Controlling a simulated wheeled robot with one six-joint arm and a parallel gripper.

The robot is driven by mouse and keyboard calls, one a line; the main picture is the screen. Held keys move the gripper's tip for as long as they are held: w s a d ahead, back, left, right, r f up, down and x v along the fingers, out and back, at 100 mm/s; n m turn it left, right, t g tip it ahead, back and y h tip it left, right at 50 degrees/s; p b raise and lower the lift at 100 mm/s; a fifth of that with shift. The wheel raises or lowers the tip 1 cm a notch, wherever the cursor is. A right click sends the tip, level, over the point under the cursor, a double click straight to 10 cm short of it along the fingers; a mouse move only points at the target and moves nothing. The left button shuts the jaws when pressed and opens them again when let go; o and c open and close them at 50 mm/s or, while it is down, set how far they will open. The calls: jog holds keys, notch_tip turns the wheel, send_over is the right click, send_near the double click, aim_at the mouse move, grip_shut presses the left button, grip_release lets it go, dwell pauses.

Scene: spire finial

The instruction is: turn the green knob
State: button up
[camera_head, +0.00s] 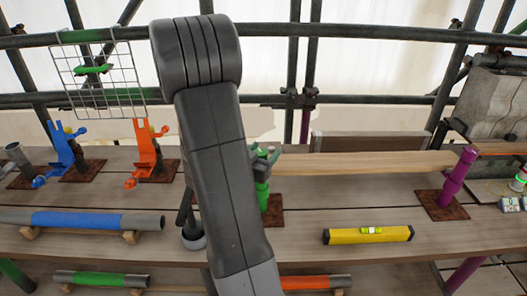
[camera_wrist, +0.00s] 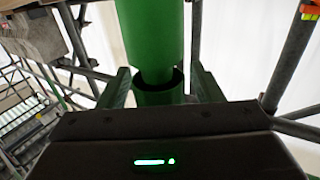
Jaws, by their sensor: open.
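A green screw-jack post (camera_head: 262,194) stands on a brown base plate at the middle of the bench, under the left end of a wooden plank. My arm hides part of it in the head view. My gripper (camera_head: 267,155) is at its upper part. A gap shows on each side, and I cannot tell whether either finger touches. I cannot make out a separate knob shape on the post.
The plank (camera_head: 365,162) runs right to a purple jack (camera_head: 458,178). A yellow level (camera_head: 368,235) lies in front. Blue (camera_head: 62,150) and orange (camera_head: 148,150) clamps stand left, behind a blue-banded tube (camera_head: 80,220). A wire grid (camera_head: 105,85) holds a green piece. Scaffold tubes run behind.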

jog(key=c, duration=1)
jog(key=shift+s+d+m+g+h, duration=0.1)
jog(key=shift+d+m+g+h, duration=0.1)
jog(key=shift+m+g+h, duration=1.6)
jog(key=shift+t, duration=0.3)
jog(key=o, duration=1)
jog(key=shift+s, duration=0.1)
jog(key=b+v, duration=0.1)
jog(key=v, duration=1.1)
jog(key=shift+a+f, duration=0.1)
